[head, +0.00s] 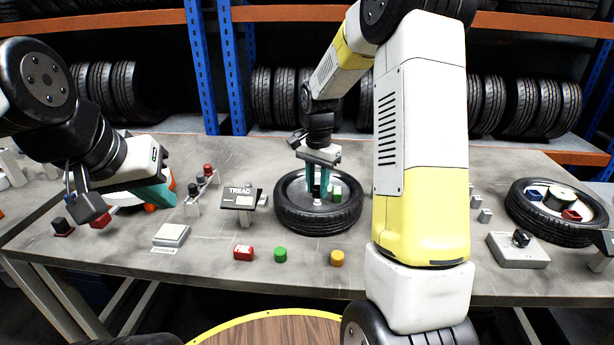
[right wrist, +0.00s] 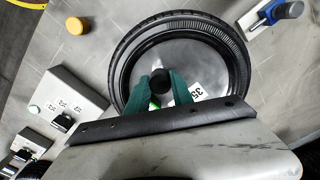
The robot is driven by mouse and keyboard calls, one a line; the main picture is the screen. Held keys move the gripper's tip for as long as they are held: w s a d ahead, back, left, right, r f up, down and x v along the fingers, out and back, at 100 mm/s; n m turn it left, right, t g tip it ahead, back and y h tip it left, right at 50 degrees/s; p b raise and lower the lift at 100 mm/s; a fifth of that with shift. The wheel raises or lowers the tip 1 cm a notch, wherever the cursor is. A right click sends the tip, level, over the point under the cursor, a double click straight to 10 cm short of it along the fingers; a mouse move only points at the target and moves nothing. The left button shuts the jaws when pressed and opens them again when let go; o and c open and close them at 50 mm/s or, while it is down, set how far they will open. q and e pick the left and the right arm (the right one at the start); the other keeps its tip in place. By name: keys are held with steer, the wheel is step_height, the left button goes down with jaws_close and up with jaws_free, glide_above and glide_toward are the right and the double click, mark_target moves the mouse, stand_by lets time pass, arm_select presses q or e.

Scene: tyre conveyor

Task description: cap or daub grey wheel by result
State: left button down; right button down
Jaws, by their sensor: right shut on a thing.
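The grey wheel, a black tyre with a grey centre, lies flat on the bench (head: 289,217); it also shows in the right wrist view (right wrist: 128,58). My right gripper (head: 318,190) points down over its centre, with teal fingers shut on a small black piece (right wrist: 182,80). Whether this piece touches the wheel is unclear. A dark sign reading TREAD (head: 240,191) stands left of the wheel.
A grey box (head: 171,234) is at left. A second tyre (head: 530,226) with small trays and a knobbed box (head: 507,250) are at right.

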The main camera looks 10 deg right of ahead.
steer(key=shift+f, duration=0.35)
steer(key=c, duration=1)
jaws_free()
steer(key=shift+c, duration=0.2)
steer(key=shift+r, duration=0.15)
step_height(320, 180, up, 8)
steer(key=shift+s+f, duration=0.1)
steer(key=s+a+r+n+t+y, duration=0.1)
steer(key=s+r+n+t, duration=0.2)
steer(key=s, duration=0.9)
steer(key=s+a+r+n+t+y, duration=0.1)
steer(key=s+r+n+t, duration=0.2)
steer(key=s, duration=0.9)
step_height(320, 180, up, 4)
steer(key=n, duration=0.3)
steer(key=shift+n, duration=0.4)
